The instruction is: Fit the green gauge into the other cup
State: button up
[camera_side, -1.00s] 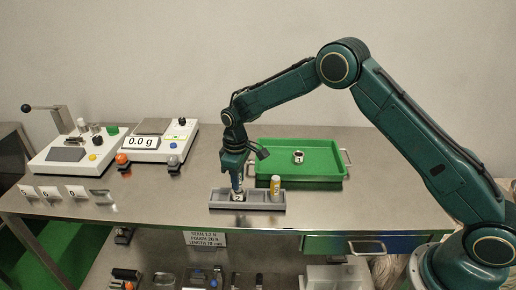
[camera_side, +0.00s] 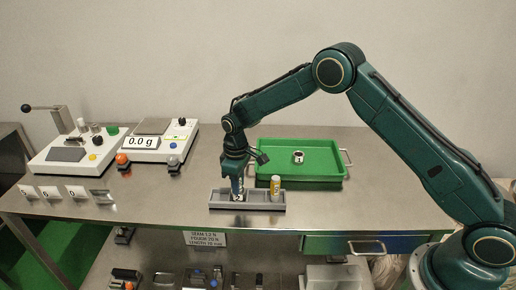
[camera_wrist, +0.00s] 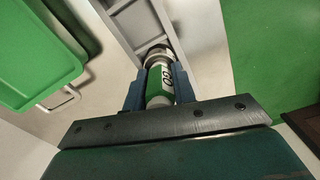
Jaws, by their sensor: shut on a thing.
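My gripper (camera_side: 237,188) is shut on the green gauge (camera_wrist: 158,86), a green and white cylinder with dark lettering, held between two blue fingers in the wrist view. The gauge's far end meets a round metallic rim (camera_wrist: 158,52); how deep it sits there I cannot tell. In the side view a small white cup with a dark mark (camera_side: 238,197) stands below my fingers in the left part of the grey rack (camera_side: 262,208). Fingers hide most of the gauge there. Another white cup with a dark mark (camera_side: 298,157) stands in the green tray (camera_side: 325,180).
A yellow gauge-like cylinder (camera_side: 275,184) stands upright at the rack's right part, close to my gripper. The green tray lies behind the rack. A scale (camera_side: 155,143) and a lever device (camera_side: 72,150) stand back left.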

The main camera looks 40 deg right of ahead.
jog(key=shift+f, duration=0.15)
jog(key=o, duration=1.1)
notch_tip(320, 180, up, 13)
jog(key=shift+r, duration=0.45)
